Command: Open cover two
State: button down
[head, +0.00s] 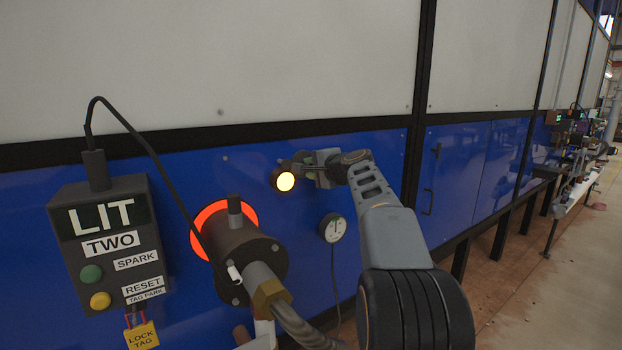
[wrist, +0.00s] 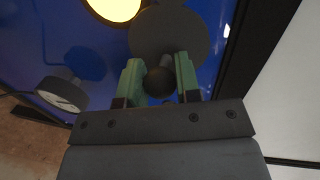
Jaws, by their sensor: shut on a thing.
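A round dark cover (wrist: 165,28) with a dark ball knob (wrist: 160,82) shows in the wrist view. It lies beside a glowing yellow round port (wrist: 112,6) and leaves much of the glow uncovered. The port also shows in the head view (head: 285,181) on the blue panel, just left of my gripper (head: 312,167). In the wrist view my gripper's green fingers (wrist: 158,74) stand on both sides of the knob and are shut on it. The cover is mostly hidden by my gripper in the head view.
A control box (head: 108,242) reading LIT and TWO is at left. A burner (head: 250,262) with a red-orange ring and a hose juts out below the port. A round gauge (head: 333,228) hangs below my gripper. Blue doors with handles (head: 428,200) are to the right.

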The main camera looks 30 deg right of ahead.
jog(key=shift+r+n+h+b, duration=0.55)
jog(key=shift+r+n, duration=0.5)
jog(key=shift+n, duration=0.65)
jog(key=shift+r, duration=0.1)
jog(key=c, duration=0.8)
grip_release()
jog(key=shift+s, duration=0.1)
jog(key=b+v, duration=0.2)
jog(key=v, duration=1.1)
jog(key=shift+s+b, duration=0.35)
